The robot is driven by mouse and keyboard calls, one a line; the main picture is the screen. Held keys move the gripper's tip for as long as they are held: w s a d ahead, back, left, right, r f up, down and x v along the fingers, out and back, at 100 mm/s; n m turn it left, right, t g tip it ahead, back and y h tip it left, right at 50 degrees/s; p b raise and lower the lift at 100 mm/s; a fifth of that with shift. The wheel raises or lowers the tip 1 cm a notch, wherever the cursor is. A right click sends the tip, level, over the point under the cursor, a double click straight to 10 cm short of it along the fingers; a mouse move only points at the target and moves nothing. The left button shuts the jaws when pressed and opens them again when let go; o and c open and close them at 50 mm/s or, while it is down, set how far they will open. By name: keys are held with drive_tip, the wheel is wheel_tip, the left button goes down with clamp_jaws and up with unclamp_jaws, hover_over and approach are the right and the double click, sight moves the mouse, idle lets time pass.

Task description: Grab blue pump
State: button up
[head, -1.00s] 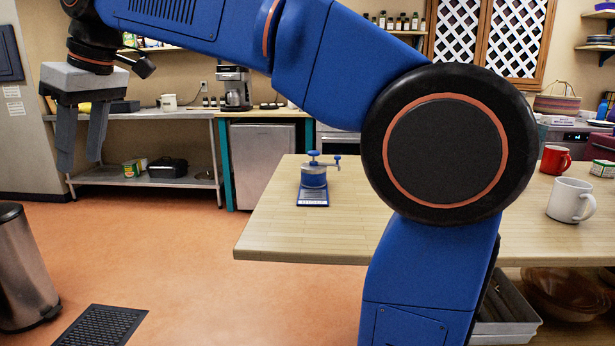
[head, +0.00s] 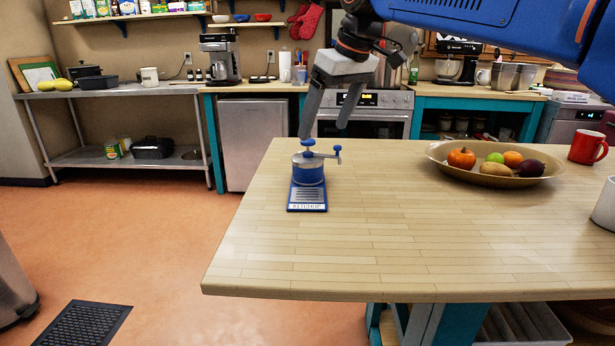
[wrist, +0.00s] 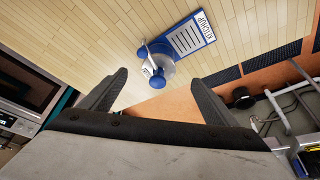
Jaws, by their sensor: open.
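The blue pump (head: 308,170) stands upright on the wooden table near its left edge. It has a blue knob on top, a side arm with a knob, and a flat base plate labelled KETCHUP. My gripper (head: 323,130) is open and empty, pointing down just above and slightly right of the pump's top in the head view. The pump also shows in the wrist view (wrist: 160,66), ahead of and between the two spread fingers (wrist: 158,92). A gap between fingers and pump shows there. In the head view I cannot tell how far behind the pump the fingers are.
The wooden table (head: 400,245) is clear around the pump. A bowl (head: 440,163) of fruit and vegetables stands to the right, with a red mug (head: 588,147) and a white mug (head: 605,205) beyond. A counter with a coffee maker (head: 220,58) is behind.

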sight(314, 159)
drive_tip(key=x, duration=0.6)
drive_tip(key=shift+w+d+f, duration=0.1)
drive_tip(key=shift+w+f, duration=0.05)
drive_tip(key=shift+f, duration=0.25)
drive_tip(key=shift+x, duration=3)
drive_tip(key=shift+c, duration=0.5)
drive_tip(key=shift+r, duration=0.1)
clamp_jaws()
